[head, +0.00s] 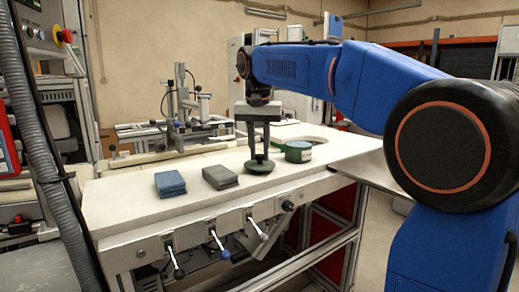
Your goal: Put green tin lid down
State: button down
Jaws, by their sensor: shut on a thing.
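The green tin lid (251,169) is a flat green disc with a dark knob on top, near the front edge of the white bench top (120,198). My gripper (259,155) points straight down over it and is shut on its knob. The lid looks level. I cannot tell whether it touches the bench top or hangs just above it.
A metal fixture (186,110) stands behind the bench. Levers (216,240) hang along the front. The bench's left end is clear.

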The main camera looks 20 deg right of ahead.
aim_at(259, 166)
jog(key=shift+f, duration=0.15)
jog(key=c, duration=1.5)
grip_release()
jog(key=r, duration=0.4)
jog(key=s+r, duration=0.1)
jog(key=r, duration=0.3)
jog(key=a+r, duration=0.1)
jog(key=r, duration=0.4)
jog(key=shift+s, duration=0.3)
jog(key=shift+d, duration=0.1)
jog(key=s+d+f+n+t, duration=0.1)
jog(key=s+d+f, duration=0.1)
jog(key=s+f, duration=0.8)
jog(key=s+d+f+n+t, duration=0.1)
jog(key=s+d+f+n, duration=0.1)
jog(key=s+f, duration=0.9)
jog(key=s+d+f+n+t, duration=0.1)
jog(key=s+d+f, duration=0.3)
jog(key=s+f, duration=0.6)
jog(key=shift+s+f+n+y, duration=0.2)
jog(key=shift+f+n, duration=0.15)
jog(key=shift+f, duration=1.5)
jog(key=shift+s+f+n+y, duration=0.1)
jog(key=shift+f+n+y, duration=0.2)
jog(key=shift+f, duration=1.5)
